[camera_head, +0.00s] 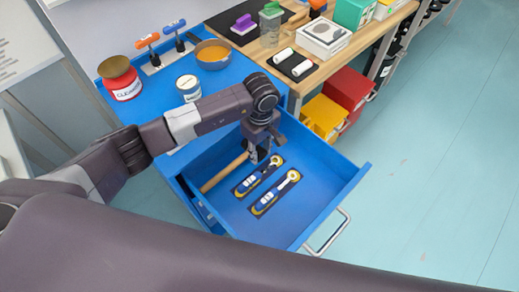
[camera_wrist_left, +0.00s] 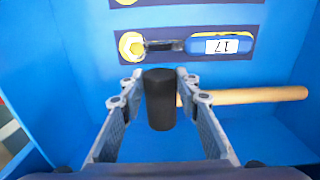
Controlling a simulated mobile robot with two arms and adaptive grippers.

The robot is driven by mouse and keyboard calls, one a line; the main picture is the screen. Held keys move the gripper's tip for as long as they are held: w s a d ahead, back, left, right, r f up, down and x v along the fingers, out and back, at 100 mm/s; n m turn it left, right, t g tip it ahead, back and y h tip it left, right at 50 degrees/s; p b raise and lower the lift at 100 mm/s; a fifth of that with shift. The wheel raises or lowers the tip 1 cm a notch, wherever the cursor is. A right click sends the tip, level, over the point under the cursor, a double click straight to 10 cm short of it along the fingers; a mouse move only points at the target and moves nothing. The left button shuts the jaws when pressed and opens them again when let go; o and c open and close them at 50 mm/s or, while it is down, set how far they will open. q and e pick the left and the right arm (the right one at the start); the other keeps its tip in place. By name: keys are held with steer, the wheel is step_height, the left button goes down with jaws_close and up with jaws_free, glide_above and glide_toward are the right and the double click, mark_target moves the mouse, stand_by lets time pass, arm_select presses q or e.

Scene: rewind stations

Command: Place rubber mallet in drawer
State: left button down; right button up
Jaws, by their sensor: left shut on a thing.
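The rubber mallet has a black head (camera_wrist_left: 160,99) and a wooden handle (camera_wrist_left: 250,96). My left gripper (camera_wrist_left: 159,82) is shut on the black head, one finger on each side, inside the open blue drawer (camera_head: 345,183). In the head view the left gripper (camera_head: 258,152) reaches down into the drawer and the handle (camera_head: 225,172) slants along its left side. The head is mostly hidden there by the gripper. I cannot tell whether the mallet touches the drawer floor. My right gripper is not in view.
Two blue-handled tools (camera_head: 257,176) (camera_head: 276,191) lie in dark slots in the drawer. Yellow (camera_head: 323,117) and red (camera_head: 350,89) bins are at right.

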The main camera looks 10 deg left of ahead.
arm_select(q)
steer(key=shift+w+a+f, duration=0.1)
steer(key=shift+a+f, duration=0.1)
steer(key=shift+f, duration=0.4)
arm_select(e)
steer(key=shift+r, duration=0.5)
arm_select(q)
steer(key=shift+f, duration=0.15)
steer(key=c, duration=1.6)
jaws_free()
steer(key=shift+o, duration=0.7)
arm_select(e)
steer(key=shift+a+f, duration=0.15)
